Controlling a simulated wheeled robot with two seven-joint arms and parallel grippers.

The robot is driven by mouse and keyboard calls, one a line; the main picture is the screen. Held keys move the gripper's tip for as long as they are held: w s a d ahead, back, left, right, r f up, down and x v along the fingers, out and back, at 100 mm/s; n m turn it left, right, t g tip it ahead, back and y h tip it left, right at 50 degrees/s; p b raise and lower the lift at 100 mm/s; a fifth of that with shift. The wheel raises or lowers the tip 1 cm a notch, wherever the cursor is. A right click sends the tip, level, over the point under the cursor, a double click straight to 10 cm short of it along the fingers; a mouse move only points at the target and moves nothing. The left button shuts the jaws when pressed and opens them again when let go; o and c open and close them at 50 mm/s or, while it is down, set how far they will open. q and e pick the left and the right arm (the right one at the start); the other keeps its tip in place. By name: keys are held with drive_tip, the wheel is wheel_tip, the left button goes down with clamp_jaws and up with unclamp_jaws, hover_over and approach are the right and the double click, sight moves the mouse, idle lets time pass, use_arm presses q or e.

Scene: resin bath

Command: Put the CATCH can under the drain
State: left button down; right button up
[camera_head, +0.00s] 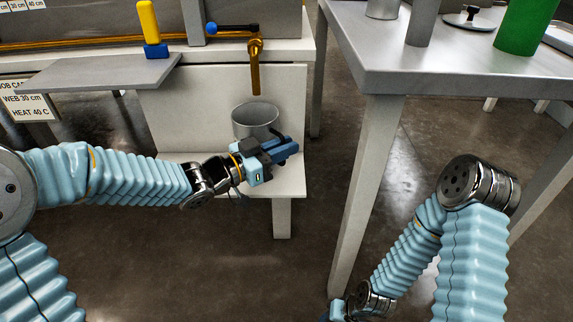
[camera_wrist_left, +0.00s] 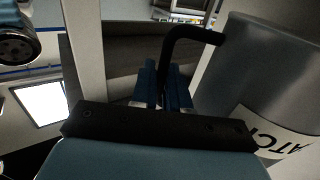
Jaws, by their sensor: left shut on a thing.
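The CATCH can (camera_head: 253,118) is a grey metal can at the low white shelf. Its open top shows just below the brass drain spout (camera_head: 255,75), roughly in line with it in the head view. My left gripper (camera_head: 282,150) is in front of the can, shut on its black handle. The handle (camera_wrist_left: 180,42) shows between the blue fingers (camera_wrist_left: 165,85) in the left wrist view, with the can (camera_wrist_left: 265,75) and part of its label at the right. I cannot tell whether the can's base rests on the shelf. Only a bit of my right gripper's body shows at the bottom edge; its fingers are hidden.
The low shelf (camera_head: 205,170) has bare room left of the can. A blue-knobbed lever (camera_head: 230,29) sits by the drain pipe. A grey plate (camera_head: 95,73) juts out at left. A white table (camera_head: 425,72) with a green cylinder (camera_head: 525,25) stands at right.

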sight(282, 165)
use_arm(q)
drive_tip(key=shift+w+d+f+b, duration=0.15)
drive_tip(key=shift+f, duration=0.55)
drive_tip(key=shift+w+d+f+b, duration=0.1)
drive_tip(key=shift+d+f+b, duration=0.05)
drive_tip(key=shift+f, duration=0.6)
drive_tip(key=shift+w+d+f+b, duration=0.15)
drive_tip(key=shift+f, duration=0.55)
drive_tip(key=shift+f, duration=0.25)
drive_tip(key=c, duration=1.1)
unclamp_jaws()
drive_tip(key=shift+s+a+r, duration=0.1)
drive_tip(key=shift+a+r, duration=0.1)
drive_tip(key=shift+r, duration=0.1)
drive_tip(key=v, duration=1.1)
drive_tip(key=shift+s+a+p, duration=0.2)
drive_tip(key=shift+s+p, duration=0.05)
drive_tip(key=shift+p, duration=0.15)
